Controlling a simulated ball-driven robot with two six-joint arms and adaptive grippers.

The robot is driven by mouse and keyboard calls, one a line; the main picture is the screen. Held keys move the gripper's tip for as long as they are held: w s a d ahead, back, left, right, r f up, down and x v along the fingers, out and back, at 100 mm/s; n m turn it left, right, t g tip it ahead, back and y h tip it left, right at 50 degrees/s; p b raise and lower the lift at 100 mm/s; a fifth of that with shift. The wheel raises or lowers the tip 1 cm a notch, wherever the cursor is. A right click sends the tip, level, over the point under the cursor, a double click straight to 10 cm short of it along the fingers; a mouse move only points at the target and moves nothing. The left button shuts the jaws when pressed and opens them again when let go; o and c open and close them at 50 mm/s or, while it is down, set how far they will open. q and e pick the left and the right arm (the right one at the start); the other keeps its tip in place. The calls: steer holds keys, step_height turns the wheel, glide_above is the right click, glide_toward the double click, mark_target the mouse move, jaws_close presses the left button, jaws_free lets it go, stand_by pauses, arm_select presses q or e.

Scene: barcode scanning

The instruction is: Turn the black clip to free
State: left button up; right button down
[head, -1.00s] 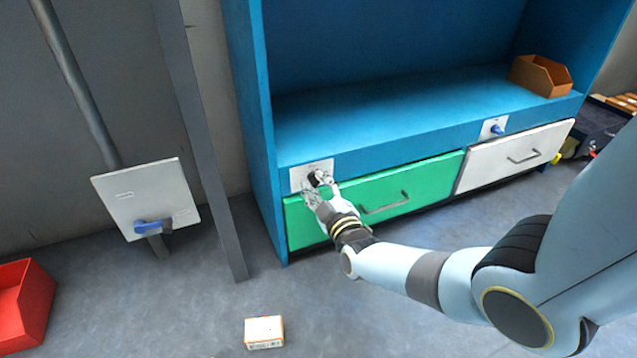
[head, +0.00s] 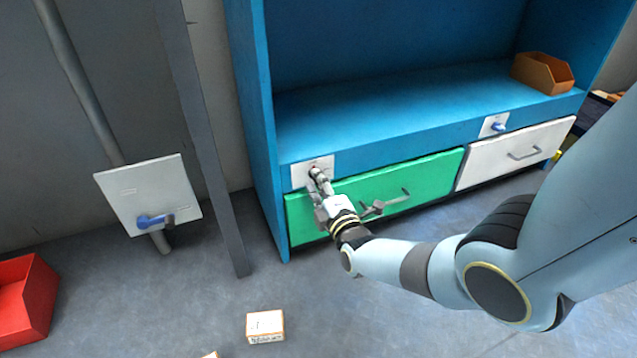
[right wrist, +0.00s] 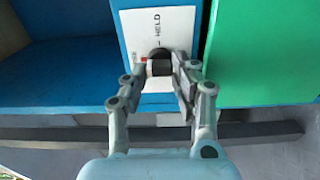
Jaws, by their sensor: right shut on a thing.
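The black clip (right wrist: 160,67) sits on a white plate (right wrist: 174,22) marked "HELD" with a small red mark beside the clip. In the head view the white plate (head: 304,172) is on the blue cabinet's front, above the left end of the green drawer. My right gripper (head: 317,178) reaches the plate and is shut on the clip. In the right wrist view the fingers of my right gripper (right wrist: 160,75) lie on both sides of the clip and partly hide it. My left gripper is not in view.
The green drawer (head: 425,182) and white drawer (head: 490,165) have grey handles. A blue clip (head: 498,127) is on the right plate. A wall panel (head: 120,190) with a blue handle (head: 153,220) stands left. A small box (head: 265,327) and red bin (head: 25,305) are on the floor.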

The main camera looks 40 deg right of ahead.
steer(key=shift+f, duration=0.1)
stand_by(0.4)
steer(key=c, duration=1.1)
jaws_free()
steer(key=shift+o, duration=0.2)
steer(key=v, duration=1.2)
steer(key=shift+a, duration=0.1)
